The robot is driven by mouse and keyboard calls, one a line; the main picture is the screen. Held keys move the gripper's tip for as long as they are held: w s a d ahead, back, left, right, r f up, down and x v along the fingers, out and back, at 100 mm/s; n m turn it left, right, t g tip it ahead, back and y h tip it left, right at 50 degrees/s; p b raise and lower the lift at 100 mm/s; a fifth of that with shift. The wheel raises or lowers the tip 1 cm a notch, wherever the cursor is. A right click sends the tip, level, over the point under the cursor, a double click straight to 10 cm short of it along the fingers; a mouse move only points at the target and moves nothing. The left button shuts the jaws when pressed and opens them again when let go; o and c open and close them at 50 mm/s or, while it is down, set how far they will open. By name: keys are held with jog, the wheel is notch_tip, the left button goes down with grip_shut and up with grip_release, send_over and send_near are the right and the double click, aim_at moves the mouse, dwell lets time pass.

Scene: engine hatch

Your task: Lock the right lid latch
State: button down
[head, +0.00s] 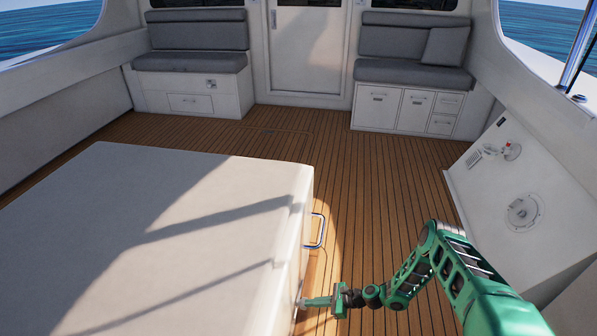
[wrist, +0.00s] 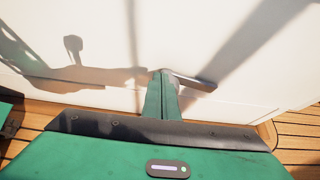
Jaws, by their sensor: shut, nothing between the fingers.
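The large white engine hatch (head: 180,230) fills the lower left of the head view, with its lid down. In the wrist view its white side wall (wrist: 70,25) fills the upper part. A small metal latch lever (wrist: 188,80) sticks out from that wall, slanting down to the right. My green gripper (head: 306,302) is low beside the hatch's right side in the head view. In the wrist view its fingers (wrist: 162,76) are closed together, with the tips at the latch's left end. I cannot tell whether they touch it. The fingers hide part of the latch.
A chrome grab handle (head: 317,231) stands out from the hatch's right side, beyond my gripper. The wooden deck (head: 360,200) to the right is clear. A white sloped panel (head: 520,185) with fittings stands at the far right. Grey cushioned seats (head: 410,75) line the back.

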jog(key=shift+a, duration=0.15)
dwell(0.4)
jog(key=shift+w+d+r, duration=0.1)
jog(key=shift+w+d, duration=0.1)
jog(key=shift+w, duration=0.8)
jog(key=shift+w+d+f, duration=0.1)
jog(key=shift+w+f, duration=0.1)
jog(key=shift+w, duration=0.35)
dwell(0.5)
jog(key=shift+r, duration=0.2)
jog(key=d, duration=0.6)
jog(key=shift+s+r, duration=0.25)
jog(key=shift+s, duration=0.2)
